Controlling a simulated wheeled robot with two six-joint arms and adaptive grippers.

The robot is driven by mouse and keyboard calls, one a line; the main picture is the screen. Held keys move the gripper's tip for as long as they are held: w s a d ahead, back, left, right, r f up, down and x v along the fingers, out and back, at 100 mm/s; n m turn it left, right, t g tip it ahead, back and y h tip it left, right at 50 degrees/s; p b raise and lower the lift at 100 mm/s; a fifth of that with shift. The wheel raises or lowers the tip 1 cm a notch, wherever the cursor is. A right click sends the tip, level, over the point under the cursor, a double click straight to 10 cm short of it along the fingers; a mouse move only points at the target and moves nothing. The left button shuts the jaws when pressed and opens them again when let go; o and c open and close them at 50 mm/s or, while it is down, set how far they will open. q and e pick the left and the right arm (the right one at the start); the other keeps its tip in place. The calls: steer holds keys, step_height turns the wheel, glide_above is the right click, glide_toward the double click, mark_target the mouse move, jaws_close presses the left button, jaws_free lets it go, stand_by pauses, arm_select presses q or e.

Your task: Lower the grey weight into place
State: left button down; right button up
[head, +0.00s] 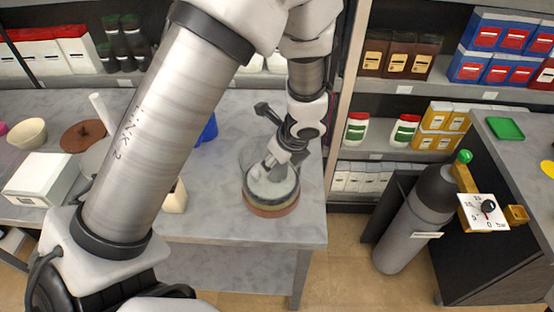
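The grey weight (262,191) is a round, thick disc near the right end of the grey table. A reddish-brown disc (270,211) with a greenish rim shows directly below it. I cannot tell whether the two touch or a small gap is between them. My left gripper (269,165) points down at the top of the weight, and its fingers appear closed on the weight's middle. The fingers hide the grip itself. My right gripper is not in view.
The grey table (225,226) ends just right of the weight. A grey gas cylinder (405,235) with a gauge (484,211) stands beyond it. Shelves with boxes and bottles line the back. A white box (40,178) and bowl (27,133) are at left. My arm hides the table's middle.

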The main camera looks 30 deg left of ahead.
arm_select(q)
steer(key=shift+d, duration=0.1)
steer(key=shift+f+b, duration=0.35)
steer(key=shift+f, duration=0.05)
steer(key=shift+s, duration=0.1)
stand_by(0.3)
steer(key=shift+c, duration=1.4)
jaws_free()
steer(key=shift+r, duration=0.1)
